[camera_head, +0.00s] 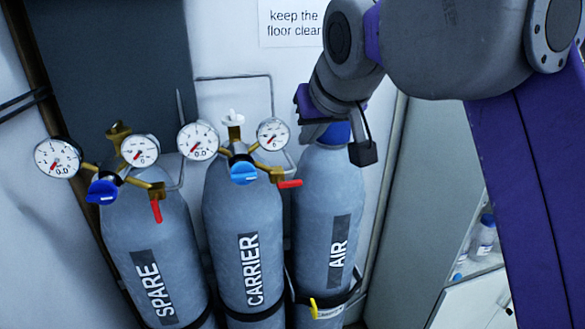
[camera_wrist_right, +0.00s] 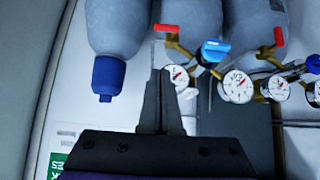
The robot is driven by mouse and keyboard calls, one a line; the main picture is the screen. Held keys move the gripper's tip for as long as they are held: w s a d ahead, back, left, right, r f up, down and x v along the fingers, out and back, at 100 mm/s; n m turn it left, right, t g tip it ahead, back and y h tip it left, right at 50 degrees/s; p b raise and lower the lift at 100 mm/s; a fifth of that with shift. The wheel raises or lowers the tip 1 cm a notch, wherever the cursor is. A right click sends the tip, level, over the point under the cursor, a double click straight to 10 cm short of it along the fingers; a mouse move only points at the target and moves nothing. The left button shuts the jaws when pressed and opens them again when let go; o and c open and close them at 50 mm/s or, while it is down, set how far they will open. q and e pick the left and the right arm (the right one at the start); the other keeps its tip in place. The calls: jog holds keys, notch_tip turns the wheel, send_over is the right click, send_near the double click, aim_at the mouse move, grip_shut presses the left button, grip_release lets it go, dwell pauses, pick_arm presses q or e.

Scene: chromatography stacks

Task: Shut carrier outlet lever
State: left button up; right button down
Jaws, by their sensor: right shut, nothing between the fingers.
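The CARRIER cylinder (camera_head: 245,210) stands in the middle of the row, with its regulator, blue knob (camera_head: 243,172) and two dials on top. Its red outlet lever (camera_head: 289,183) sticks out to the right, roughly in line with the brass outlet. In the right wrist view the same lever (camera_wrist_right: 167,28) shows beyond the fingertips. My right gripper (camera_wrist_right: 160,76) is shut and empty, apart from the lever. In the head view its hand is over the AIR cylinder's blue cap, and the fingertips are hard to make out. My left gripper is not in view.
The SPARE cylinder (camera_head: 157,260) at left has its own regulator and a red lever (camera_head: 156,211) pointing down. The AIR cylinder (camera_head: 325,210) at right has a blue cap (camera_wrist_right: 108,78) and a yellow-tipped strap. A cabinet with bottles (camera_head: 483,237) stands at right.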

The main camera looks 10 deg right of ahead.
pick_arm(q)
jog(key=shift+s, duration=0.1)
pick_arm(e)
jog(key=shift+s, duration=0.15)
jog(key=b, duration=0.2)
send_over(290, 184)
jog(key=s+d, duration=0.1)
notch_tip(290, 184, down, 7)
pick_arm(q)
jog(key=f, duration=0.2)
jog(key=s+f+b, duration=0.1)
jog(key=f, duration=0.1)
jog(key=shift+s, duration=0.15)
pick_arm(e)
notch_tip(290, 184, down, 4)
jog(key=shift+s+d, duration=0.1)
